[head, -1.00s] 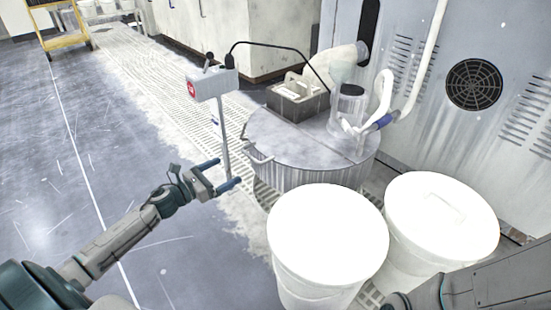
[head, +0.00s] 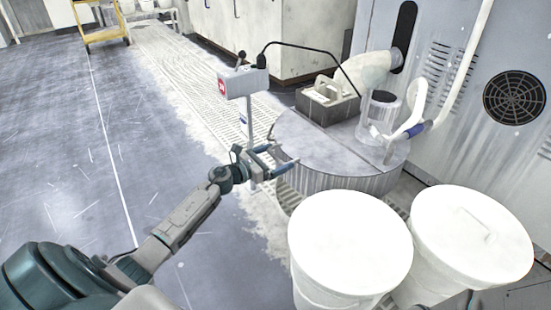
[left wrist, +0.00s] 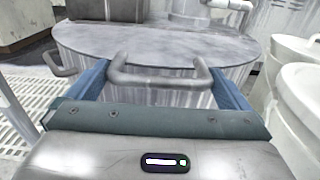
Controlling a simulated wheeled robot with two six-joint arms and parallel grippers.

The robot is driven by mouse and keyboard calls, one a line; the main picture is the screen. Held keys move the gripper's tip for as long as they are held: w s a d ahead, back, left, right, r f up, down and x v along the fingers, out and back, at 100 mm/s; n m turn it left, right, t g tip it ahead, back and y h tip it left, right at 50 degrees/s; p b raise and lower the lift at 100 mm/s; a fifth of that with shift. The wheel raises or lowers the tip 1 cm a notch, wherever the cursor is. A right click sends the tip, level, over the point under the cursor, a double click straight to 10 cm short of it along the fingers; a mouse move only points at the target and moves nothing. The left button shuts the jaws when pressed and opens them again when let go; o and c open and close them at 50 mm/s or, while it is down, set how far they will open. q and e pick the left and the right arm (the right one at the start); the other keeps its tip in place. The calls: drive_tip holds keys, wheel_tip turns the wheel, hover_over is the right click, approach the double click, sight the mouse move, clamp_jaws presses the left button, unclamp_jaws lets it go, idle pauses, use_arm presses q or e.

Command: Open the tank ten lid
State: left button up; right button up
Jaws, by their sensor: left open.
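The tank (head: 335,182) is a round, ribbed grey drum with a flat grey lid (head: 318,143); no number is readable on it. In the left wrist view, a bent grey bar handle (left wrist: 160,80) stands at the near edge of the lid (left wrist: 150,42). My left gripper (head: 284,157) is open at the tank's left edge. In the left wrist view its two blue fingers (left wrist: 160,86) lie on either side of the handle, with the handle's bar across the gap. I cannot tell whether they touch it. My right gripper is not in view.
Two white lidded bins (head: 350,245) (head: 472,232) stand close in front of the tank. A grey box (head: 327,105) and a pipe fitting (head: 380,112) are at the tank's rear. A post-mounted control box (head: 243,82) stands behind my left gripper. The floor at left is clear.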

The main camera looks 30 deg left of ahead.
use_arm(q)
drive_tip(key=shift+w+d, duration=0.1)
drive_tip(key=shift+w, duration=0.1)
drive_tip(key=shift+c, duration=0.2)
drive_tip(key=c, duration=1.1)
drive_tip(key=shift+r, duration=0.1)
